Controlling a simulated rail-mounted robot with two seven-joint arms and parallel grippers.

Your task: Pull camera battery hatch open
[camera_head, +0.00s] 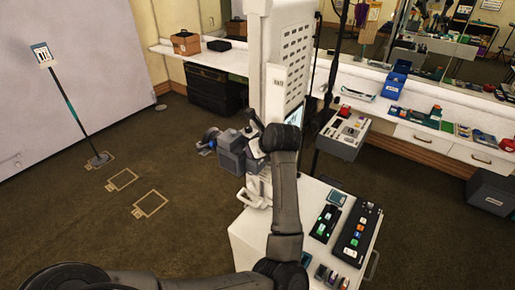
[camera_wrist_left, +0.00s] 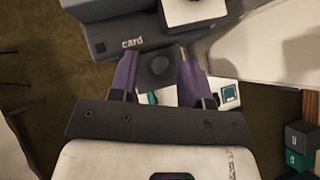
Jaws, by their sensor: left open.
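The grey studio camera (camera_head: 232,157) stands left of the tall white column, with its round lens (camera_head: 208,138) facing left. In the left wrist view its grey body (camera_wrist_left: 92,35) carries the word "card" at the top. My left gripper (camera_wrist_left: 157,66) has its two purple fingers apart, pointing at the camera. I cannot make out the battery hatch for certain. In the head view my left wrist hides the gripper and the camera's near side. My right gripper is not in view.
A white cart (camera_head: 250,240) with dark control panels (camera_head: 357,238) stands close below my left arm. A long white counter (camera_head: 415,125) with coloured items runs along the back right. The floor to the left is mostly clear.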

